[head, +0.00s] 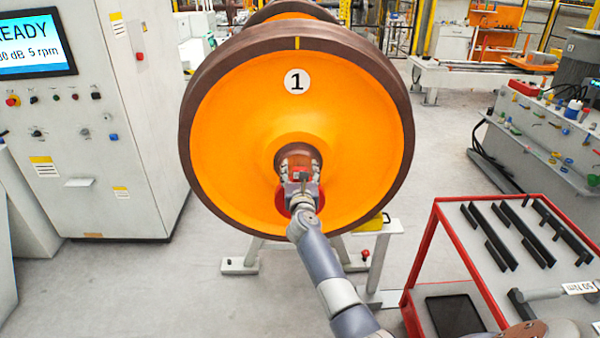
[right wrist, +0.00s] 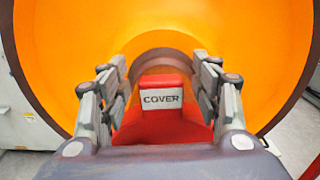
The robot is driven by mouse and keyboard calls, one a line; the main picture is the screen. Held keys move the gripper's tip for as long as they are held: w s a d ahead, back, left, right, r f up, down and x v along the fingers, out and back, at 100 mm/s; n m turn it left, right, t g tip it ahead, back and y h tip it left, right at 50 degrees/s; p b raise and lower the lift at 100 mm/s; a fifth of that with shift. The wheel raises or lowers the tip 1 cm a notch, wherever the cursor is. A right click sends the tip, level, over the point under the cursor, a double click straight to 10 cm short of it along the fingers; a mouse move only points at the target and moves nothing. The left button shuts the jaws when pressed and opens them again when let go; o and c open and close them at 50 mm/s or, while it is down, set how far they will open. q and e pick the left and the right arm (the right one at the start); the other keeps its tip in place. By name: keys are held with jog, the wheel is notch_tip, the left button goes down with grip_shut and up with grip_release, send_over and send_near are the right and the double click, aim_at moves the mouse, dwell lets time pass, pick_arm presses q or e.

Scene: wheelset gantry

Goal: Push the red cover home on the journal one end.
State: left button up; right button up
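The orange wheel (head: 345,110) marked 1 has a dark brown rim and faces me in the head view. The journal (head: 298,158) sticks out at its middle. The red cover (head: 284,196) sits at the journal, partly hidden by my right gripper (head: 301,176). In the right wrist view, the cover's raised red block with a grey COVER label (right wrist: 162,99) lies between the fingers of the right gripper (right wrist: 160,85). The fingers are spread, with gaps on both sides of the block. How far the cover is seated cannot be told. My left gripper is not in view.
A control cabinet (head: 115,190) with a READY screen (head: 35,42) stands at left. A red-edged cart (head: 470,205) with black bars and a black tablet (head: 455,316) stands at right. A grey stand (head: 376,240) is below the wheel. Floor left of the arm is clear.

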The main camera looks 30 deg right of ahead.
jog(key=shift+f, duration=0.15)
jog(key=v, duration=1.2)
dwell(0.5)
